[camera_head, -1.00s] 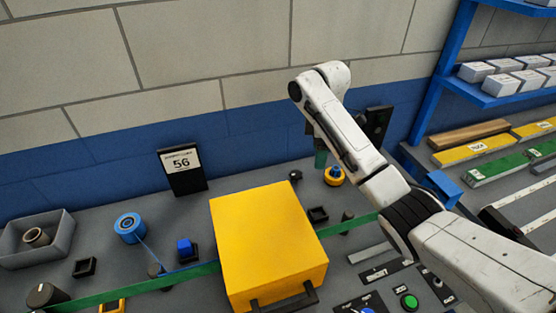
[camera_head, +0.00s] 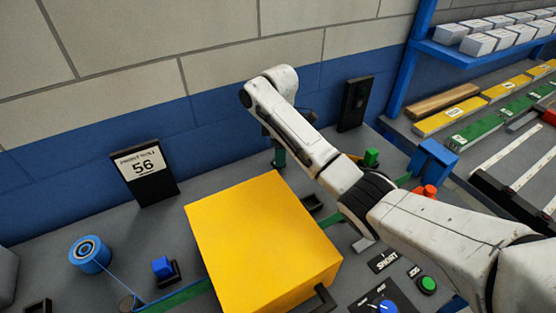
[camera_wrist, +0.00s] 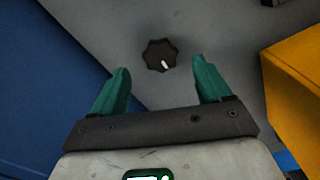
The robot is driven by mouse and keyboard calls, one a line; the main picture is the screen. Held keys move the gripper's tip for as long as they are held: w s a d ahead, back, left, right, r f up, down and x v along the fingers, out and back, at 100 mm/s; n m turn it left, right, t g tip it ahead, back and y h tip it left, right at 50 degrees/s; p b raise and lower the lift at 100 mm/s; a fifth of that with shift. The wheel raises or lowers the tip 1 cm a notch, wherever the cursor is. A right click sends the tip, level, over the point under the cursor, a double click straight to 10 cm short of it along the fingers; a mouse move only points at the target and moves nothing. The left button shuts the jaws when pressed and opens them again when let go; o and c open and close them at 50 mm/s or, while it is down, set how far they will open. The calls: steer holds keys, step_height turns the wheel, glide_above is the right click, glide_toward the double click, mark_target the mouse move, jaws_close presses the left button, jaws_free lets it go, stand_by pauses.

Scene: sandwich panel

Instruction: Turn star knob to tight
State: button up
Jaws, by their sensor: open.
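The star knob (camera_wrist: 160,55) is dark and lobed, with a white pointer mark, in the wrist view. It sits on the grey panel, just beyond my fingertips and between their lines. My gripper (camera_wrist: 163,80) is open with two green fingers apart and nothing between them. The white mark points toward the lower right in that view. In the head view my gripper (camera_head: 278,157) hangs down behind the yellow box, largely hidden by my arm. The star knob cannot be made out in the head view. No tight label is readable.
A large yellow box (camera_head: 255,240) stands close beside my gripper; it also shows at the right of the wrist view (camera_wrist: 300,80). A blue wall (camera_wrist: 35,100) is at the left there. A sign reading 56 (camera_head: 146,172), a blue spool (camera_head: 90,253) and a dark upright box (camera_head: 355,103) stand around.

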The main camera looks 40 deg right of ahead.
steer(key=shift+f, duration=1.9)
steer(key=shift+s, duration=0.1)
steer(key=shift+c, duration=0.2)
steer(key=c, duration=1)
